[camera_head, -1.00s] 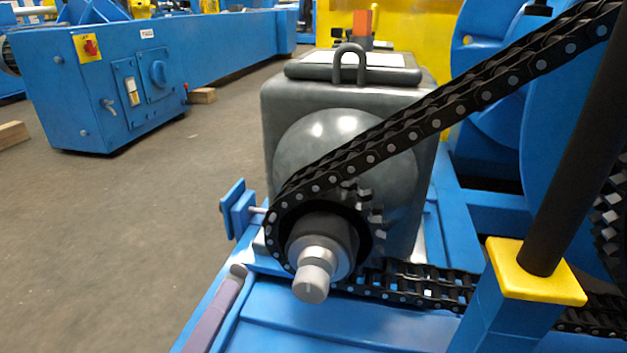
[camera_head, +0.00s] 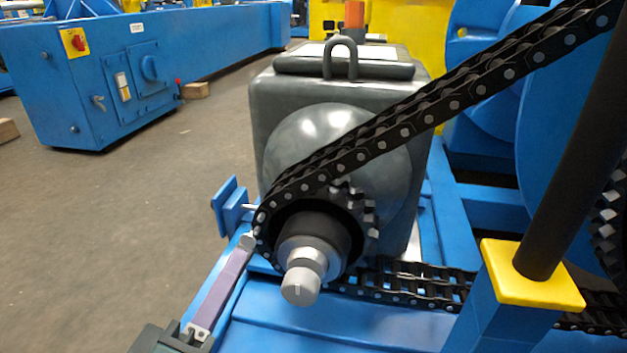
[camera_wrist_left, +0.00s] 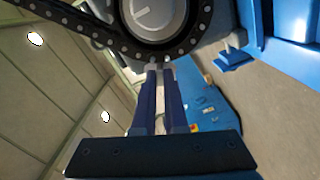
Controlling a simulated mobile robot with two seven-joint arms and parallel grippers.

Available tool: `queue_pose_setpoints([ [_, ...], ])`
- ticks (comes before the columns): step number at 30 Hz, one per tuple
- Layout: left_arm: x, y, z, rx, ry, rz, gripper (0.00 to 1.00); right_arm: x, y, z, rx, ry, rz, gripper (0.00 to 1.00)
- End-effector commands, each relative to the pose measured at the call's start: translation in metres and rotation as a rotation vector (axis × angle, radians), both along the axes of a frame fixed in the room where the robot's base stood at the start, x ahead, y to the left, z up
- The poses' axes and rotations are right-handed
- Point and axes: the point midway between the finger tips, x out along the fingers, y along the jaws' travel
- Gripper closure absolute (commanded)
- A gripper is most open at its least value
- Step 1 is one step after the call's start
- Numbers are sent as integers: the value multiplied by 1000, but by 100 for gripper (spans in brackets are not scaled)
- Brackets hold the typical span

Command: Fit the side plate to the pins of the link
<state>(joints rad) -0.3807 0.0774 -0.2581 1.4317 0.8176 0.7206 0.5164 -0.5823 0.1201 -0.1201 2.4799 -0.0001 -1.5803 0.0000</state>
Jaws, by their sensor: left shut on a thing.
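The black roller chain (camera_head: 430,115) runs round the small sprocket (camera_head: 362,222) on the grey motor's shaft. My left gripper (camera_head: 249,240) reaches in from the lower left, its purple finger ending at the chain's left edge beside the sprocket. In the left wrist view its two fingertips (camera_wrist_left: 159,65) are close together, right at the chain's lower edge (camera_wrist_left: 140,52). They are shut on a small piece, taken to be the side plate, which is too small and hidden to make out. I cannot tell the link's pins from the other pins, or whether the plate touches them. My right gripper is not in view.
The grey gear housing (camera_head: 400,90) stands behind the sprocket. A blue bracket (camera_head: 231,206) sits just left of the chain. A blue post with a yellow cap (camera_head: 510,285) and black rod stands at right. Open floor (camera_head: 130,210) lies to the left.

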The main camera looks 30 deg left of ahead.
Motion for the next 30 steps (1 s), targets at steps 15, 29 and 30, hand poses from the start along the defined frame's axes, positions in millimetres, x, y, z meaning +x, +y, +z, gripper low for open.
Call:
queue_pose_setpoints([
  [15, 21, 5, 0, -1, -1, 1, 100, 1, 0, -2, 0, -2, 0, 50],
  [29, 20, 5, 1, 0, 0, 1, 100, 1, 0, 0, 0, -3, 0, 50],
  [30, 21, 5, 1, 0, 0, 1, 100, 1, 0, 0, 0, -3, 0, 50],
])
